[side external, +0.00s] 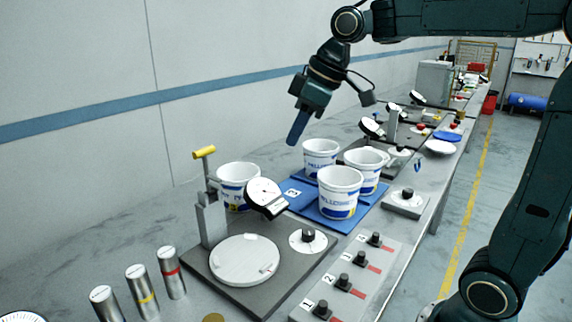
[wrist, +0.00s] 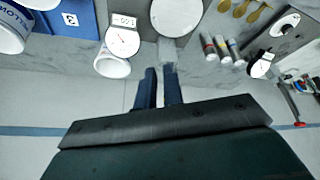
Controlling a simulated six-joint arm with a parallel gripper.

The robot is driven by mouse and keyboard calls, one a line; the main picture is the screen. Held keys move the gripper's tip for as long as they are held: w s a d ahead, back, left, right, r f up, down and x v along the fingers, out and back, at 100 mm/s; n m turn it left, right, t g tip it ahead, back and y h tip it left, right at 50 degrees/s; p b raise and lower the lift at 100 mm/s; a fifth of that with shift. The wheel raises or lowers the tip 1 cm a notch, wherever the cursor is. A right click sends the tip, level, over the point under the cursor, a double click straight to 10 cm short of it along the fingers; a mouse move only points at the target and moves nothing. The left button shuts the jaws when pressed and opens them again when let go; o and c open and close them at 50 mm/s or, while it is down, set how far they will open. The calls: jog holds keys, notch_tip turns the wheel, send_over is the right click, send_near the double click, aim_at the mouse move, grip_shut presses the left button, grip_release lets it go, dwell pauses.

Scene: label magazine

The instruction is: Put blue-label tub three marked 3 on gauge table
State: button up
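The gauge table, a round white plate (side external: 244,258) on a grey base, is bare; the plate also shows in the wrist view (wrist: 176,16). Behind its dial (side external: 265,195), a white tub with a blue label (side external: 236,178) stands off the blue mat; it shows beside the dial in the wrist view (wrist: 112,67). My gripper (side external: 296,138) hangs empty above the bench behind the mat. In the wrist view its fingers (wrist: 160,75) are a narrow gap apart.
A row of numbered knobs (side external: 345,280) lies to the right of the gauge base. Several metal cylinders (side external: 140,288) with coloured bands stand to its left. A post with a yellow handle (side external: 204,153) rises beside the plate. More gauges line the bench further back.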

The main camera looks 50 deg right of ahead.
jog(key=w+d+f+n, duration=0.3)
jog(key=w+d+f, duration=0.1)
jog(key=w, duration=0.5)
jog(key=w+d+f+n+g+y, duration=0.1)
jog(key=w+d+f+n, duration=0.2)
jog(key=w, duration=0.6)
jog(key=d, duration=0.2)
jog(key=shift+d+f, duration=0.3)
jog(key=shift+f, duration=0.05)
jog(key=shift+w, duration=0.1)
jog(key=x, duration=0.8)
jog(key=shift+a+f, duration=0.25)
jog(key=shift+a, duration=0.05)
jog(key=shift+x, duration=2.55)
